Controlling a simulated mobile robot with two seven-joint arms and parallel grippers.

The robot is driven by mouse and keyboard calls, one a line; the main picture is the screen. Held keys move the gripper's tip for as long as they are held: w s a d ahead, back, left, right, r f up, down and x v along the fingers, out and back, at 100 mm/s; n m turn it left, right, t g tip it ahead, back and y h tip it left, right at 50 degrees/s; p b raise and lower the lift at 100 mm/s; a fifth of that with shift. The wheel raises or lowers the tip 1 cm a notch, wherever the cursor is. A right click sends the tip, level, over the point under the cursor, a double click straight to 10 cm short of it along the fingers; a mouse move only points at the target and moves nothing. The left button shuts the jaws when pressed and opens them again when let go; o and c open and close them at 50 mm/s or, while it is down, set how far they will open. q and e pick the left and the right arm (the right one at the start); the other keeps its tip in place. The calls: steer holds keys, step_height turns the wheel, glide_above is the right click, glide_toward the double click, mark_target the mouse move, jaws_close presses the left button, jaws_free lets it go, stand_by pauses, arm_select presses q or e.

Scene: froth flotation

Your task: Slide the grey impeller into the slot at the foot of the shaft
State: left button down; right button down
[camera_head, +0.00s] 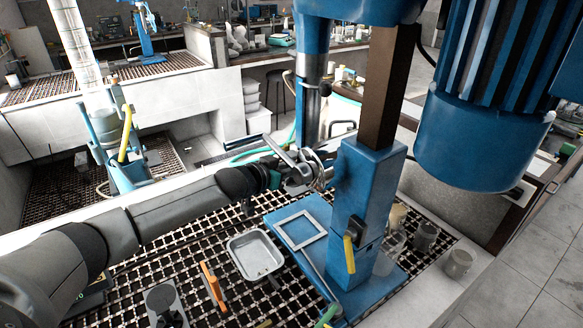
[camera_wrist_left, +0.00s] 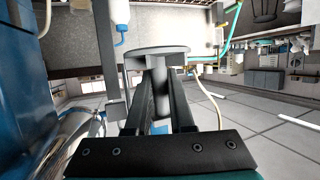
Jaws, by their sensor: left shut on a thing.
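The grey impeller (camera_wrist_left: 157,51) shows in the left wrist view as a flat disc with a short stem. My left gripper (camera_wrist_left: 160,88) is shut on the stem, with the disc beyond the fingertips. In the head view my left gripper (camera_head: 303,168) is beside the blue machine post (camera_head: 365,190), below the blue upright housing (camera_head: 312,50). There the impeller cannot be told clearly from the gripper's metal parts. The shaft's foot and its slot cannot be made out in either view. My right gripper is not in view.
A blue base plate (camera_head: 283,211) carries the post and a pale square frame (camera_head: 300,229). A metal tray (camera_head: 254,256) and an orange-handled tool (camera_head: 212,284) lie on the grating. Grey cups (camera_head: 459,262) stand right of the post. A large blue motor (camera_head: 490,120) hangs at upper right.

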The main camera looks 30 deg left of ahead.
arm_select(q)
steer(key=shift+r+p, duration=0.1)
steer(key=shift+p, duration=0.4)
stand_by(0.5)
steer(key=shift+w+d+b, duration=0.35)
steer(key=shift+w+d, duration=0.05)
steer(key=shift+w, duration=0.3)
steer(key=shift+w+d+b, duration=0.35)
steer(key=shift+w+d, duration=0.05)
steer(key=shift+w, duration=0.25)
steer(key=shift+w+d+b, duration=0.35)
steer(key=shift+w+d, duration=0.05)
steer(key=shift+w, duration=0.3)
steer(key=shift+w+d, duration=0.1)
steer(key=shift+w, duration=0.05)
steer(key=c, duration=0.7)
jaws_free()
steer(key=v, duration=1.5)
steer(key=shift+b, duration=0.3)
